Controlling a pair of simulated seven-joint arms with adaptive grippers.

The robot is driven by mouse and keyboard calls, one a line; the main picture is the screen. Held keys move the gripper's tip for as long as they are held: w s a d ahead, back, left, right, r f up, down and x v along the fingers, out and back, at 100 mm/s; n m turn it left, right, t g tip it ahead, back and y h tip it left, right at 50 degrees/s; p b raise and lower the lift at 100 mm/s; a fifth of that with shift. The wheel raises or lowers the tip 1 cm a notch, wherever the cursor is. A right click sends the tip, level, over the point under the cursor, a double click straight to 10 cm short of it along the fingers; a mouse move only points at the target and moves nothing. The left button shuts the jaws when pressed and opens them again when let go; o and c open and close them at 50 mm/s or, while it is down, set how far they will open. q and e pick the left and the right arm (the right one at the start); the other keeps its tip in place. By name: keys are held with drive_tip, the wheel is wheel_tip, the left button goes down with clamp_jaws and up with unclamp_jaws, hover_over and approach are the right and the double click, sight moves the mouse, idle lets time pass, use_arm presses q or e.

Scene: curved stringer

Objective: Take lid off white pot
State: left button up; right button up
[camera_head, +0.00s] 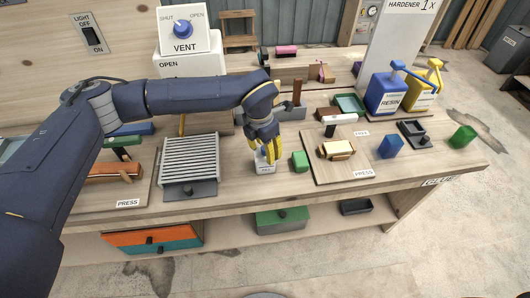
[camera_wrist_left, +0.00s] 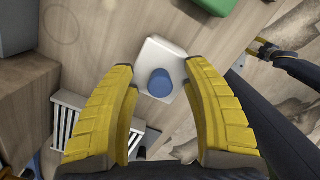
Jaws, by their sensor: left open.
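The white pot (camera_head: 265,168) stands on the workbench, partly covered by my left gripper in the head view. In the left wrist view the white pot (camera_wrist_left: 162,52) shows from above, with a round blue knob (camera_wrist_left: 160,83) on its top. My left gripper (camera_head: 265,152) points down over the pot. In the left wrist view its yellow fingers (camera_wrist_left: 158,72) are apart, one on each side of the knob, with nothing held. I cannot tell whether they touch the lid. Another yellow-tipped gripper (camera_wrist_left: 265,48), apparently my right, shows small at the right of the wrist view.
A green block (camera_head: 300,161) stands close to the right of the pot. A slatted grey rack (camera_head: 189,160) is to its left. A press board (camera_head: 340,172) with an orange-tan block lies further right. Blue resin (camera_head: 385,94) and yellow (camera_head: 424,92) containers stand at the back right.

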use_arm(q)
drive_tip(key=shift+c, duration=0.6)
clamp_jaws()
drive_tip(key=shift+r, duration=0.2)
